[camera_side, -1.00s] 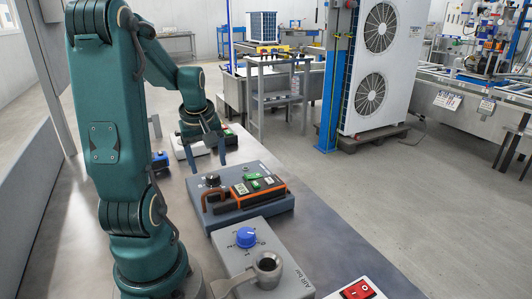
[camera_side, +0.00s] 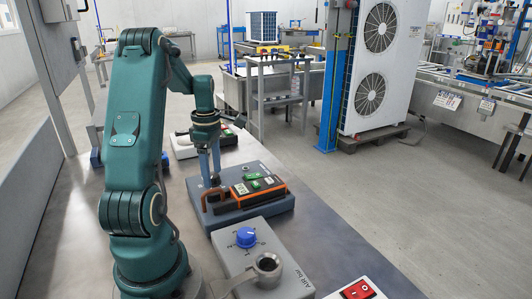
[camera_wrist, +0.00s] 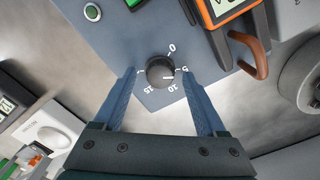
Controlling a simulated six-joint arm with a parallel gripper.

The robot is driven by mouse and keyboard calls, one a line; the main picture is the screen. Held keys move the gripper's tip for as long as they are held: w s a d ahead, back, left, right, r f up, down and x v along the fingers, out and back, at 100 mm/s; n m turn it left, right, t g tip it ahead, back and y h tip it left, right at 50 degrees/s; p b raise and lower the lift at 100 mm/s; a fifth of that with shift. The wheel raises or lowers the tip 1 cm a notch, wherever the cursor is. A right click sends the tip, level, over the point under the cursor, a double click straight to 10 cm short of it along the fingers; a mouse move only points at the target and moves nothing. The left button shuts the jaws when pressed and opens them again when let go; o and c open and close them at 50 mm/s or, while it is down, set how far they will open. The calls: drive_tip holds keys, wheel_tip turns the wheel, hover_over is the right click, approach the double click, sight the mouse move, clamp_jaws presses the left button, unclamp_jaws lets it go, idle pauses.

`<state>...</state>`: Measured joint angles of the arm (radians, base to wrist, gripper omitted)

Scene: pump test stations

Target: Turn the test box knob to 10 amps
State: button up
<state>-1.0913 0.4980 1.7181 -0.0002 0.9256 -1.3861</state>
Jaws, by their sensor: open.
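The test box (camera_side: 262,178) is a blue-grey box on the bench. Its round black knob (camera_wrist: 160,69) shows in the wrist view, with a dial marked 0, 5, 10 and 15. A white line on the knob points right, seemingly just past the 5 towards the 10. My gripper (camera_wrist: 159,72) is open, with one blue finger on each side of the knob and gaps between them and it. In the side view my gripper (camera_side: 211,184) points down over the box's left part, and its fingers largely hide the knob.
A red switch (camera_side: 358,289) is at the front right.

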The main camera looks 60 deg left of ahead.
drive_tip(key=shift+f, duration=0.4)
clamp_jaws()
drive_tip(key=shift+m, duration=0.3)
drive_tip(key=m, duration=1.1)
idle(0.4)
